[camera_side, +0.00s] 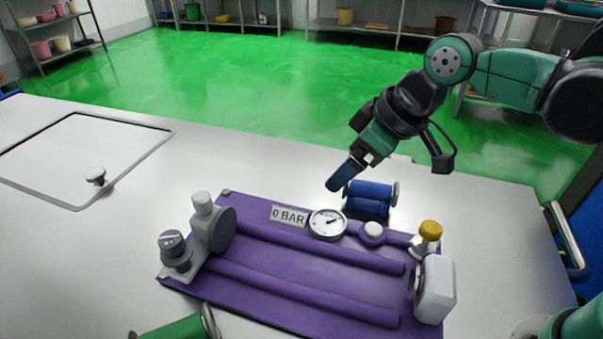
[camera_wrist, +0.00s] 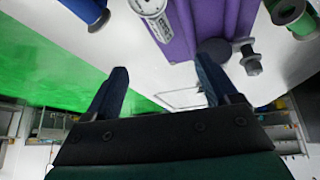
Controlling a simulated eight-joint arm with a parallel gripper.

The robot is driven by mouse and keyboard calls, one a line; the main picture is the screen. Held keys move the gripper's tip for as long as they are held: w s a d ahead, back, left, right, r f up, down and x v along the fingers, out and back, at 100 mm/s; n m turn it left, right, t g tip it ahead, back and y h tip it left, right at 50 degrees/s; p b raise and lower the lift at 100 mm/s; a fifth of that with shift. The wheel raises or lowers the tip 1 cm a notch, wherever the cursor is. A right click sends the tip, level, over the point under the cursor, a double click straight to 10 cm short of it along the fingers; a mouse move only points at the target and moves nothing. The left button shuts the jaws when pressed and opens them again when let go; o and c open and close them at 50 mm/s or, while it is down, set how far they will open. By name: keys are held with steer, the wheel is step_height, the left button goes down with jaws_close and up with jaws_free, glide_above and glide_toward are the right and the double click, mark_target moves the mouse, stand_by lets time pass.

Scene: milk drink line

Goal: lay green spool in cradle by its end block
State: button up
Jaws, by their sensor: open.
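The green spool (camera_side: 182,329) lies on the table in front of the cradle, cut off by the bottom edge of the side view. In the wrist view it shows at the top right (camera_wrist: 287,11), with a grey flange. The purple cradle (camera_side: 290,285) has two long rails and is empty between its end blocks. A grey end block (camera_side: 213,228) with a round dark disc stands at its left, and a white end block (camera_side: 436,290) at its right. My gripper (camera_side: 338,180) is open and empty, above the cradle's back edge; its two fingers show apart in the wrist view (camera_wrist: 160,80).
A blue spool (camera_side: 369,196) lies behind the cradle, close to my gripper. A gauge (camera_side: 328,224) with a "0 BAR" sign (camera_side: 289,216), a white button (camera_side: 373,230) and a yellow-capped valve (camera_side: 430,231) stand on the cradle. A hatch with a knob (camera_side: 95,176) is at left.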

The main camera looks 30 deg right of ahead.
steer(key=a+f+n+g+y, duration=0.15)
steer(key=a+n, duration=0.25)
steer(key=a, duration=0.6)
steer(key=n+g, duration=0.2)
steer(key=n, duration=0.2)
glide_toward(173, 330)
steer(key=w+d+f, duration=0.2)
steer(key=w+d, duration=0.2)
steer(key=w, duration=0.1)
steer(key=s+a+f+n, duration=0.1)
steer(key=a, duration=0.1)
steer(key=s+a+f+n+g, duration=0.1)
steer(key=a, duration=0.1)
steer(key=s+a+f+n, duration=0.1)
steer(key=a, duration=0.1)
steer(key=shift+s+f+g, duration=0.1)
steer(key=shift+s+g, duration=0.15)
steer(key=shift+s, duration=0.15)
steer(key=x, duration=0.4)
steer(key=shift+a+f, duration=0.3)
steer(key=shift+f, duration=0.35)
jaws_close()
